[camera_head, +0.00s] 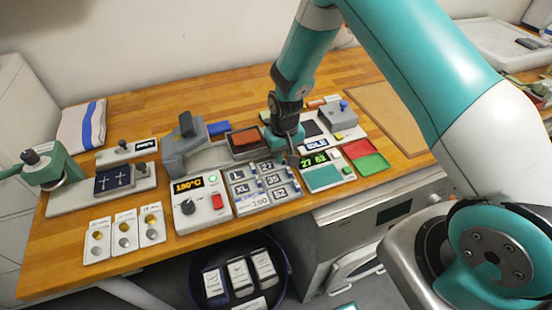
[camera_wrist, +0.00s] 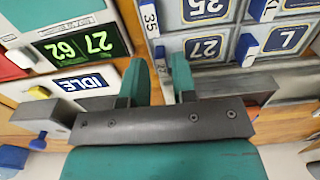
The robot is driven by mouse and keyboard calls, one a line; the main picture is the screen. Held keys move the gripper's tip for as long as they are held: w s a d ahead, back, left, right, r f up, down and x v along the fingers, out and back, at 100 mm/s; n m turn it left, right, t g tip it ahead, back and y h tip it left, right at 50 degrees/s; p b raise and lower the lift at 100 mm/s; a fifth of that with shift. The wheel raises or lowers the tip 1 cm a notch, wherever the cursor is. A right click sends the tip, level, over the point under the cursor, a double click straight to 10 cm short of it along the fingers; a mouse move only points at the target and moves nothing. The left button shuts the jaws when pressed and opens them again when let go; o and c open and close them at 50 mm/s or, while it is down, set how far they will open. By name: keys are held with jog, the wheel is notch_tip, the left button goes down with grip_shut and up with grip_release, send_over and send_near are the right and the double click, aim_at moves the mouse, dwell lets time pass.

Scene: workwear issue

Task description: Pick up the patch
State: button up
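No single piece can be told for certain as the patch. I see nothing held. Whether the fingers touch anything is unclear.
A display reading 27 62 (camera_head: 313,160) and an IDLE unit (camera_head: 317,144) stand right of my gripper. Red (camera_head: 355,149) and green (camera_head: 371,164) trays lie further right. A 180°C controller (camera_head: 201,204) and a grey press (camera_head: 184,150) stand left. A dark bin (camera_head: 279,247) is below.

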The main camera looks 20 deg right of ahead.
jog(key=shift+f, duration=1.05)
grip_shut()
